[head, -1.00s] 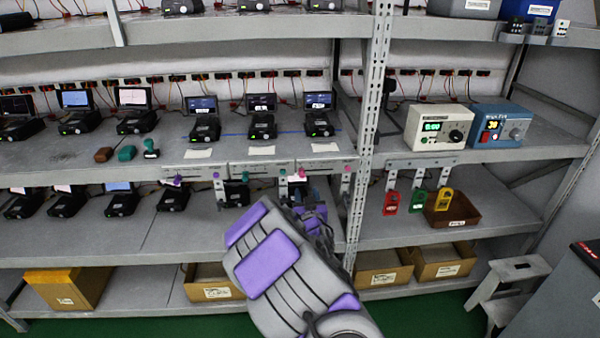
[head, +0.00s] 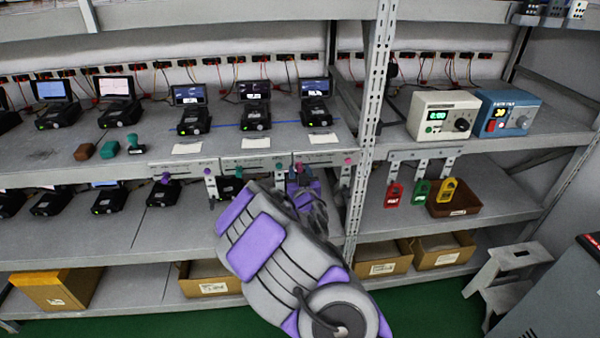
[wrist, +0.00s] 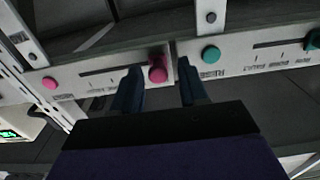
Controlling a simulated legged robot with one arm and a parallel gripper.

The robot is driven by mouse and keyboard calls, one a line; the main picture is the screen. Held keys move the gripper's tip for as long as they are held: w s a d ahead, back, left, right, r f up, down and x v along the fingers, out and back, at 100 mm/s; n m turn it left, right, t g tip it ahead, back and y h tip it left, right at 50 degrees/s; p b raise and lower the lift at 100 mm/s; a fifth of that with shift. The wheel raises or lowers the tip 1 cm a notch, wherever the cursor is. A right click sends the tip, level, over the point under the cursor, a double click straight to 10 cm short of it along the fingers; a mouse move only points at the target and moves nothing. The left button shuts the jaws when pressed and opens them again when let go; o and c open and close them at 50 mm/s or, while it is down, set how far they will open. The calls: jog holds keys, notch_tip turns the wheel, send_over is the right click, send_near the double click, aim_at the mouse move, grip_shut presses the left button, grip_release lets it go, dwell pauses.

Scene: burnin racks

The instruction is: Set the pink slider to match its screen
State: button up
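The pink slider (wrist: 157,69) is a knob at the right end of its dark slot in the wrist view, where the labels appear upside down. In the head view the pink slider (head: 299,166) is at the left end of its shelf-edge panel. My gripper (wrist: 158,93) is open, with one finger on each side of the knob in the picture; I cannot tell whether either touches it. In the head view my gripper (head: 304,178) is partly hidden by its own body. The screen (head: 315,88) above this panel is lit, but its reading is too small to tell.
A round pink button (wrist: 49,83) is at the panel's other end. A teal button (wrist: 210,54) and another slider panel adjoin on the right in the wrist view. A metal upright (head: 371,120) stands right of the panel in the head view.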

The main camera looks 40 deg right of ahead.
aim_at(310, 163)
jog(key=shift+d, duration=0.1)
grip_shut()
dwell(0.3)
jog(key=shift+s+d+p, duration=0.45)
jog(key=shift+s+d, duration=0.05)
jog(key=shift+d, duration=0.25)
jog(key=shift+s+d+p, duration=0.45)
jog(key=shift+s+d, duration=0.05)
jog(key=shift+d, duration=0.25)
jog(key=shift+o, duration=0.5)
grip_release()
jog(key=shift+w, duration=0.1)
